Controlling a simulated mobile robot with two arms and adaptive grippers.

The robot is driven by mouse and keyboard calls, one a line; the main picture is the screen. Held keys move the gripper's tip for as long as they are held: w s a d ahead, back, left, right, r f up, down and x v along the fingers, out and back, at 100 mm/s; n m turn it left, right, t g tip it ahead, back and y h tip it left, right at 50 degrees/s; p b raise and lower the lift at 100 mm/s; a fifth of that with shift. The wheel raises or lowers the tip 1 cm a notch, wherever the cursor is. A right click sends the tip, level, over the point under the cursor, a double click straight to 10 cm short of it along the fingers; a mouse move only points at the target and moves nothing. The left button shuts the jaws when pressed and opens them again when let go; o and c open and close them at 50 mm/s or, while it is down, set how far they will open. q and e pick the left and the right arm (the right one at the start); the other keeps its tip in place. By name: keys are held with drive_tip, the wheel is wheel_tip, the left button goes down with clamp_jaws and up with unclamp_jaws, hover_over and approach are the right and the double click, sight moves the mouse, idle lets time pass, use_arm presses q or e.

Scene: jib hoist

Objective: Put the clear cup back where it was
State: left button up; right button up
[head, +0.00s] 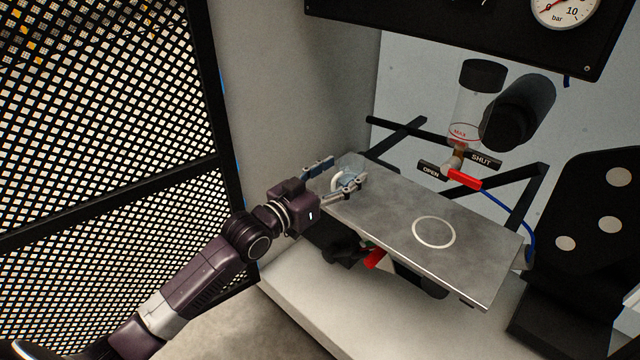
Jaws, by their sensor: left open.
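The clear cup (350,163) stands at the left end of the metal shelf (390,208); it is faint and partly hidden by my gripper. My left gripper (347,171) is open, with one finger on each side of the cup. I cannot tell whether the fingers touch it. A pale curved shape shows at the cup, between the fingers. A white ring (434,232) is marked on the bare middle-right part of the shelf. My right gripper is not in view.
Above the shelf hangs a clear filter bowl (467,118) marked MAX, with a red lever (464,179) between OPEN and SHUT labels. A black panel with a gauge (565,8) is at the top. A mesh fence (100,120) stands left. The shelf's right half is clear.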

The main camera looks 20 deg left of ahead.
use_arm(q)
drive_tip(key=p+v, duration=0.1)
drive_tip(key=v, duration=0.7)
drive_tip(key=shift+s+a, duration=0.15)
drive_tip(key=shift+s, duration=0.2)
drive_tip(key=s+d+f+g+y, duration=0.1)
drive_tip(key=s+d+f+g, duration=0.15)
drive_tip(key=s+f, duration=0.4)
drive_tip(key=s+d+f+g+y, duration=0.2)
drive_tip(key=s+f+g, duration=0.2)
drive_tip(key=f, duration=0.5)
drive_tip(key=s+f+g+y, duration=0.1)
drive_tip(key=s+f+g, duration=0.2)
drive_tip(key=s, duration=0.6)
drive_tip(key=s+f+n+g+y, duration=0.1)
drive_tip(key=s+f+g, duration=0.3)
drive_tip(key=s, duration=0.6)
drive_tip(key=shift+a+f+y, duration=0.4)
drive_tip(key=shift+a+y, duration=0.1)
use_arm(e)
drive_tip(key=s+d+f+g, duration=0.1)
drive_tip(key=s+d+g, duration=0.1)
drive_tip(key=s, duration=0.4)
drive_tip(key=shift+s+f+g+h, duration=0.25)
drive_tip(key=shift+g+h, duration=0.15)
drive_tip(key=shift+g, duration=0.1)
